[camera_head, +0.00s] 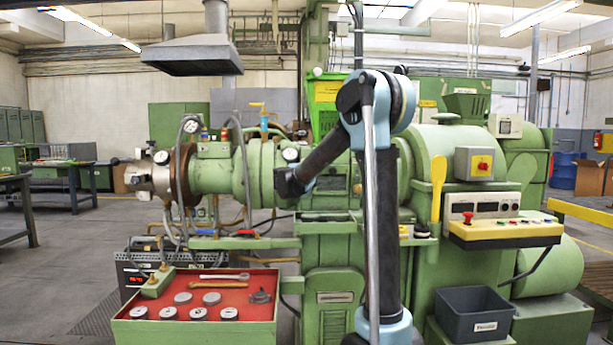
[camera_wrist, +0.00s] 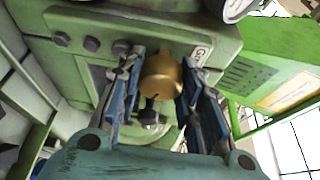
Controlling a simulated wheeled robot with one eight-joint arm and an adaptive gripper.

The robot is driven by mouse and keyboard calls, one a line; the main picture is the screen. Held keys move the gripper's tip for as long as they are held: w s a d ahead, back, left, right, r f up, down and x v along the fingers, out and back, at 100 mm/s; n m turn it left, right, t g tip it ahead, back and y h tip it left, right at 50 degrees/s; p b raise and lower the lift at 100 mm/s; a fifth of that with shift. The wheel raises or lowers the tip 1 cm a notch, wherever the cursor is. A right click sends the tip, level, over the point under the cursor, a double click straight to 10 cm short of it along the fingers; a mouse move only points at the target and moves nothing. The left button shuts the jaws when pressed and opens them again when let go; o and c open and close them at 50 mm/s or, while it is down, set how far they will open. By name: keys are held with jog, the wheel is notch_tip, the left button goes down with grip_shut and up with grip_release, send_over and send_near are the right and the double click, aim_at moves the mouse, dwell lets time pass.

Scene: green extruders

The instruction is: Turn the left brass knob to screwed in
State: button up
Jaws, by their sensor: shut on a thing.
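A round brass knob (camera_wrist: 160,84) shows in the wrist view, in front of a green machine housing (camera_wrist: 180,32). My gripper (camera_wrist: 162,70) has one dark-and-blue finger on each side of the knob and is shut on it. Only this one knob shows there, so I cannot tell from the picture whether it is the left one. How far it is screwed in cannot be made out. In the head view my arm reaches to the green extruder (camera_head: 430,165), and the knob and fingertips are hidden behind my arm.
A tray with a red bed (camera_head: 240,312) holding tools and several metal discs stands at the front left. A dark grey bin (camera_head: 475,312) and a yellow-edged control panel (camera_head: 505,232) are at the right. Dark bolt heads (camera_wrist: 90,44) sit left of the knob. Open floor lies far left.

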jog(key=m+g+y, duration=0.1)
jog(key=m, duration=0.2)
jog(key=m+g+y, duration=0.1)
jog(key=m, duration=0.2)
jog(key=shift+d+f, duration=0.15)
jog(key=m+y, duration=0.1)
jog(key=m, duration=0.2)
jog(key=shift+g+y, duration=0.4)
jog(key=shift+m+y, duration=0.7)
jog(key=shift+m, duration=0.3)
jog(key=o, duration=1.1)
jog(key=shift+w, duration=0.1)
jog(key=shift+v, duration=5.95)
